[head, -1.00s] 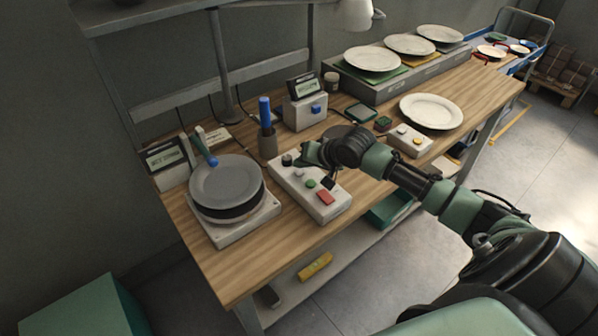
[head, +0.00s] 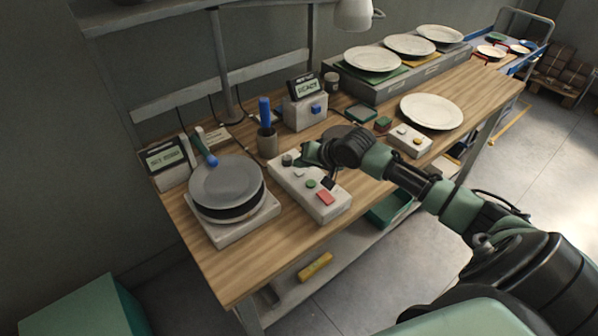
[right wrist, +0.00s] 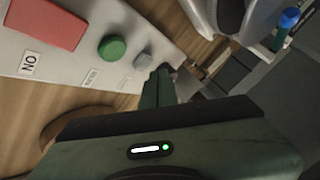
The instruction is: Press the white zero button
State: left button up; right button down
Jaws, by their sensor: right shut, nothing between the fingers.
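The white control box (head: 331,213) lies on the bench, with a red switch (head: 325,197), a green button (head: 311,183) and a dark round knob (head: 287,160). In the right wrist view, a small pale button, likely the white zero button (right wrist: 142,61), sits beside the green button (right wrist: 112,47). My right gripper (head: 301,159) is shut and empty, low over the box's far end. In the right wrist view its fingertips (right wrist: 165,70) are right next to the pale button; I cannot tell whether they touch it. My left gripper is not in view.
A scale (head: 234,232) bearing a grey pan (head: 226,184) stands left of the box. A cup (head: 267,145) with a blue-handled tool and a display unit (head: 305,110) stand behind. A smaller button box (head: 409,141) and a plate (head: 431,111) lie to the right.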

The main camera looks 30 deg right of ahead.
aim_at(302, 174)
jog(key=shift+f, duration=0.1)
dwell(0.3)
jog(key=shift+f, duration=0.25)
jog(key=shift+f, duration=0.6)
dwell(0.8)
jog(key=shift+r+p, duration=0.9)
jog(key=shift+p, duration=0.45)
notch_tip(302, 174, up, 5)
jog(key=p, duration=0.5)
jog(key=shift+r+p, duration=0.1)
jog(key=shift+p, duration=0.25)
